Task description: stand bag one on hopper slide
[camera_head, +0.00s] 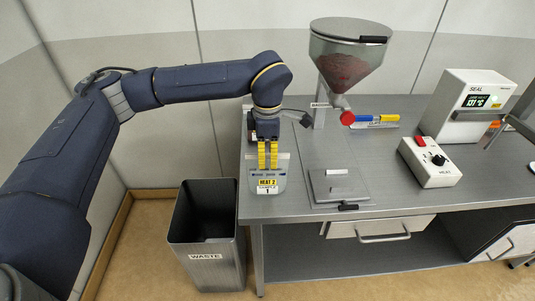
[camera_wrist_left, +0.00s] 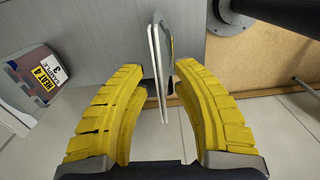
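Bag one (camera_head: 267,180), a clear pouch with a yellow "HEAT 2" label and "SAMPLE 1", is upright at the left end of the metal bench. My left gripper (camera_head: 267,155) points down at its top, yellow fingers along it. In the left wrist view the bag (camera_wrist_left: 158,65) shows edge-on between the fingers of my left gripper (camera_wrist_left: 162,72), with narrow gaps on both sides. A flat metal plate with a black front handle, apparently the hopper slide (camera_head: 322,194), lies in front of the hopper (camera_head: 346,65) and carries a small pale block. My right gripper is not seen.
A waste bin (camera_head: 206,235) stands on the floor left of the bench. A heat sealer (camera_head: 468,105) and control box (camera_head: 430,160) stand to the right. A red knob (camera_head: 348,118) sits under the hopper. Another bag, "HEAT 4 SAMPLE 3" (camera_wrist_left: 35,85), shows in the left wrist view.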

